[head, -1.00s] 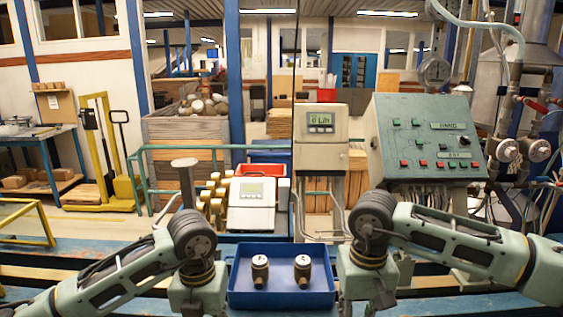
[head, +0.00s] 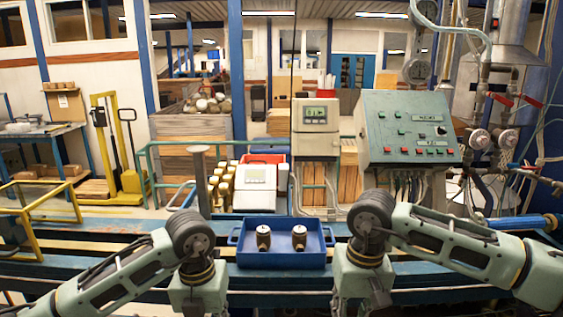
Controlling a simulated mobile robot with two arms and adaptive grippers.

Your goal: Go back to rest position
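My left arm comes in from the lower left and my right arm from the lower right. Both are bent, with their wrists pointing down at the bottom of the head view. The fingers of both grippers are below the picture edge, so I cannot see them. A blue tray (head: 283,260) stands on the bench between and beyond the two wrists, apart from both. Two brass meters, a left one (head: 264,238) and a right one (head: 299,238), stand upright in it.
A blue bench (head: 130,270) runs across the front. A yellow rail (head: 40,210) is at the left, and pipes with valves (head: 480,139) are at the right.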

